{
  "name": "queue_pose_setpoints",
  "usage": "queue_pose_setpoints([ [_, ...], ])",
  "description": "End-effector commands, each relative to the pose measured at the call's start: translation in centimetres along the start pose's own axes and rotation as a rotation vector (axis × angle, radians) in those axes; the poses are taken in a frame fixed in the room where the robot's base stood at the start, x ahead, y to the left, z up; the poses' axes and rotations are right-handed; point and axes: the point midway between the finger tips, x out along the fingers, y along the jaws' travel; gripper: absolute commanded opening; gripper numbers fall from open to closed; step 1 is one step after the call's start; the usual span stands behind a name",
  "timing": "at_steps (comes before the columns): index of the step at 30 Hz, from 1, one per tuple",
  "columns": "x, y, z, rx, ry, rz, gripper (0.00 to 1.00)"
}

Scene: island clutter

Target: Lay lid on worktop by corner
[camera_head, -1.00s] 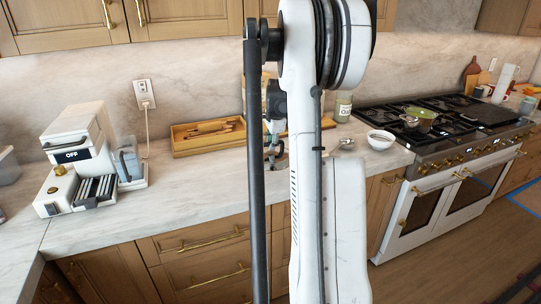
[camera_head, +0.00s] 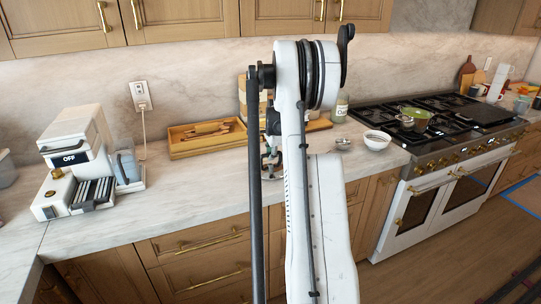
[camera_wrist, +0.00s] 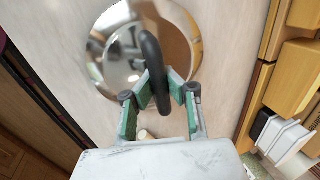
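The lid (camera_wrist: 112,62) is a shiny round metal disc with a black loop handle (camera_wrist: 153,52), seen from above in the wrist view. My gripper (camera_wrist: 161,80) has its green-padded fingertips closed in on both sides of the handle and looks shut on it. The lid is over the pale worktop (camera_wrist: 60,60); whether it touches the surface cannot be told. In the head view my gripper (camera_head: 269,160) is low over the worktop (camera_head: 190,205), mostly behind my arm, which hides most of the lid.
A wooden tray (camera_head: 185,153) with utensils lies near the back wall. A white bowl (camera_head: 376,141) and a small metal item (camera_head: 343,144) stand right of my arm. A green pot (camera_head: 415,117) is on the stove. A coffee machine (camera_head: 75,150) stands left; worktop between is clear.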

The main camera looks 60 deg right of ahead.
Motion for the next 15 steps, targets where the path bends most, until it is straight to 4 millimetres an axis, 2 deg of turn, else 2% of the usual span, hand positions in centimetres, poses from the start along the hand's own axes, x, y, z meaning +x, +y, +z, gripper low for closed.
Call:
queue_pose_setpoints([
  [7,0.13,0.04,0.01,0.000,0.000,0.000,0.00],
  [8,0.09,0.03,0.01,0.000,0.000,0.000,0.08],
  [11,0.06,0.02,0.01,0.000,0.000,0.000,0.22],
  [15,0.05,0.02,0.01,0.000,0.000,0.000,0.24],
])
